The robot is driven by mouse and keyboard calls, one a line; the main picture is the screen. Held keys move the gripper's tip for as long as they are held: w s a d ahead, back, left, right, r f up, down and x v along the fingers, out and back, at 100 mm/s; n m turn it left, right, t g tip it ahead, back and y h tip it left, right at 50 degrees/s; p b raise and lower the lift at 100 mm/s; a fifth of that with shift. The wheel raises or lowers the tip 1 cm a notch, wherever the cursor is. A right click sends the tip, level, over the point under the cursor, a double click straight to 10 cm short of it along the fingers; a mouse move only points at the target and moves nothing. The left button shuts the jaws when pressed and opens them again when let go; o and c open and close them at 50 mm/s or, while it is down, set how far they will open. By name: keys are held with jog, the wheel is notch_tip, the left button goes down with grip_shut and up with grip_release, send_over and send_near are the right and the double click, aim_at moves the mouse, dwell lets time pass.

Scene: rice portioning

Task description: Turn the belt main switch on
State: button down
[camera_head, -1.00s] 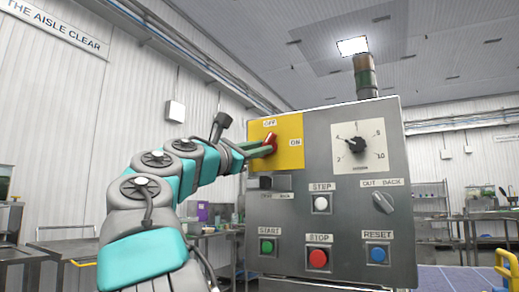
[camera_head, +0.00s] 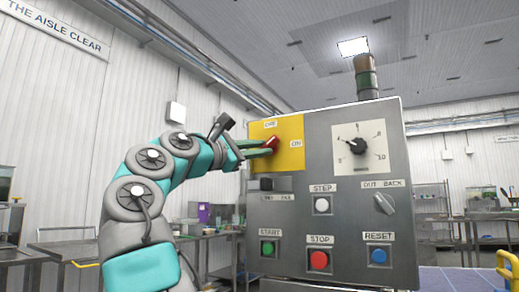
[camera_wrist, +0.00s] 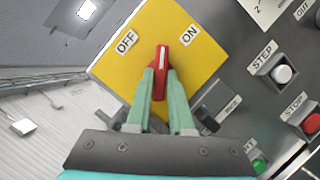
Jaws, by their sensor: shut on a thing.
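The belt main switch is a red handle (camera_wrist: 160,62) on a yellow plate (camera_wrist: 190,75) marked OFF and ON. In the wrist view the handle points between the two labels. In the head view the red handle (camera_head: 273,144) leans up and right, with OFF above it and ON to its right on the yellow plate (camera_head: 290,160). My gripper (camera_wrist: 161,76) has its green fingers shut on the handle, one on each side. In the head view my gripper (camera_head: 267,149) reaches the switch from the left, and its fingers hide part of the handle.
The grey control box (camera_head: 318,150) also carries a dial (camera_head: 357,146), a white STEP button (camera_head: 322,205), a green START button (camera_head: 268,248), a red STOP button (camera_head: 319,260), a blue RESET button (camera_head: 378,255) and an OUT/BACK knob (camera_head: 385,204). A beacon (camera_head: 366,77) stands on top.

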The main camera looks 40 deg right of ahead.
jog(key=shift+a+r, duration=0.1)
jog(key=c, duration=0.8)
grip_release()
jog(key=v, duration=0.7)
jog(key=shift+a+f, duration=0.25)
jog(key=shift+a, duration=0.1)
